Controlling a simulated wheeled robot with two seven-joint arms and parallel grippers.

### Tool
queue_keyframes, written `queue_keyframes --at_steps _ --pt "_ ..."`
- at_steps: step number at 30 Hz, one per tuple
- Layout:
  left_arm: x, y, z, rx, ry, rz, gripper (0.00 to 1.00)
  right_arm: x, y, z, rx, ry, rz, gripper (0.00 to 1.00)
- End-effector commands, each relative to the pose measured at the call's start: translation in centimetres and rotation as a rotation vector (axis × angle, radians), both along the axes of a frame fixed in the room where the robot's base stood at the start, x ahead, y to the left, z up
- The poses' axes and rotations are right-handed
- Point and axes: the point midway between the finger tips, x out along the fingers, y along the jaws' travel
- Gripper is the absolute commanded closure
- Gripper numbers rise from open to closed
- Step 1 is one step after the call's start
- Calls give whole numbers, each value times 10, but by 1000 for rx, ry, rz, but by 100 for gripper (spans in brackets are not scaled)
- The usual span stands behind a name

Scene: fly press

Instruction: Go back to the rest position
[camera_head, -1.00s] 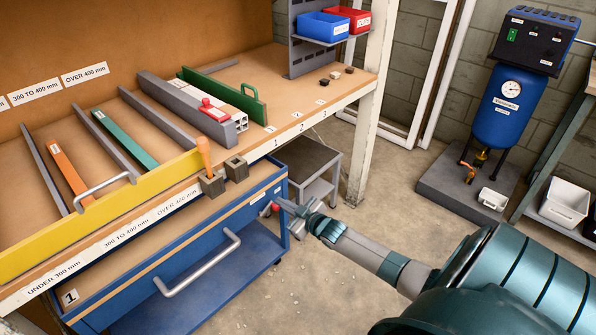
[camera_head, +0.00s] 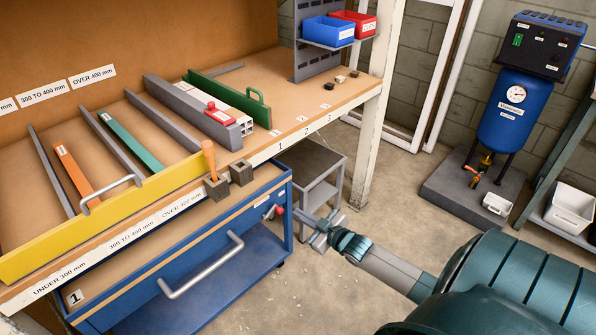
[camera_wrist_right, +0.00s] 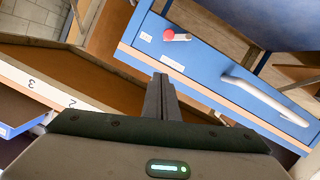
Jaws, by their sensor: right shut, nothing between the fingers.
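My right gripper (camera_head: 312,228) is shut and empty, held in the air in front of the right end of the blue drawer cabinet (camera_head: 205,240). In the right wrist view its fingers (camera_wrist_right: 161,92) are together with nothing between them. Beyond them that view shows the blue cabinet front (camera_wrist_right: 200,60) with its red knob and grey handle, seen tilted. My right arm reaches in from the lower right of the head view. My left gripper is not in view.
The wooden bench (camera_head: 330,112) with a yellow-fronted rack (camera_head: 110,220) stands above the cabinet. A grey cart (camera_head: 318,160) is behind my right gripper. A blue tank machine (camera_head: 515,110) and a white bin (camera_head: 570,208) are at the right.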

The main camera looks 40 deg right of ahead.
Motion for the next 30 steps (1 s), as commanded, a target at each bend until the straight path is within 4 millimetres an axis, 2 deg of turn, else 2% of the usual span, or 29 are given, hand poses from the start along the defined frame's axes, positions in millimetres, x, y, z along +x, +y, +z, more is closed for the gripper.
queue_keyframes --at_steps 9,14,17,20,26,30 --pt "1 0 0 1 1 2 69 0 1 -1 1 2 0 100" --pt "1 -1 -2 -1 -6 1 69 -9 8 -17 11 36 -6 100" --pt "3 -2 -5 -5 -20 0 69 -22 20 -42 27 90 -18 100" --pt "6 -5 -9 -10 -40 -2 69 -43 39 -76 51 166 -30 100" --pt "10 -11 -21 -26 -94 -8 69 -107 100 -158 104 368 -50 100" --pt "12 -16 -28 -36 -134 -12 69 -160 152 -206 141 514 -55 100"
